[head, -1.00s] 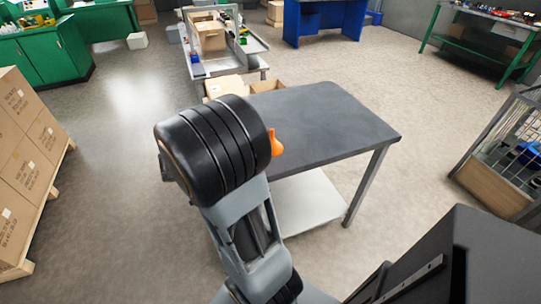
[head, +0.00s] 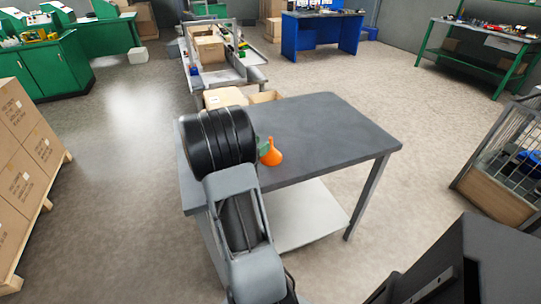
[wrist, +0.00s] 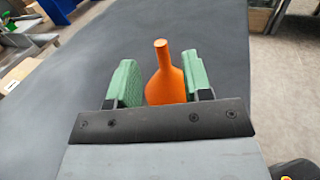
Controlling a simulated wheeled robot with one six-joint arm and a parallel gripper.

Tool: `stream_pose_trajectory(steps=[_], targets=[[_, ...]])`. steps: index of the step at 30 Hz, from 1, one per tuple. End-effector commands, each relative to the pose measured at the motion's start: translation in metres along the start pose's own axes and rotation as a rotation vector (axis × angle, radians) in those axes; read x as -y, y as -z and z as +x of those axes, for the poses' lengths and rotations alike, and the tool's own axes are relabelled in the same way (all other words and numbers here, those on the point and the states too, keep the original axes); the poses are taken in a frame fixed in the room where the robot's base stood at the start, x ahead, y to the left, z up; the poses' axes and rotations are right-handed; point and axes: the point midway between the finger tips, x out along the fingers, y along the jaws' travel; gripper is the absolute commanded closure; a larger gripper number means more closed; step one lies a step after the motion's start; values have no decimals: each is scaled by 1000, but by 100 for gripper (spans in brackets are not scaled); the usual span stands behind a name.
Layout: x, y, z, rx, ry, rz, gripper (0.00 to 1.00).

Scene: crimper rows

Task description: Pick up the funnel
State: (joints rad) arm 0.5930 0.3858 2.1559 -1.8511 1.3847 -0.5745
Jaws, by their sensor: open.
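The orange funnel (head: 271,153) sits on the dark grey table (head: 330,138), close to the left part of its top. In the wrist view the funnel (wrist: 164,80) stands between the two green fingers of my gripper (wrist: 160,82), with its narrow spout pointing up and away. The fingers are apart, one on each side of the funnel, with a visible gap on both sides. The lower part of the funnel is hidden behind the dark gripper body. In the head view my arm hides most of the gripper.
Cardboard boxes (head: 226,97) stand just behind the table. Stacked cartons (head: 22,165) are at the left, and a wire cage (head: 500,165) is at the right. The right part of the tabletop is clear.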

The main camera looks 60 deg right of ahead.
Motion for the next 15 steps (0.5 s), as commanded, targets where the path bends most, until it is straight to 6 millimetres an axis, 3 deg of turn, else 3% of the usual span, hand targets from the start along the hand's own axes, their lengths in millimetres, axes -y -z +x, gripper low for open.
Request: stream_pose_trajectory(steps=[9, 15], targets=[[2, 2, 38, 0, 4, 1, 54], [1, 2, 52, -1, 1, 1, 54]])
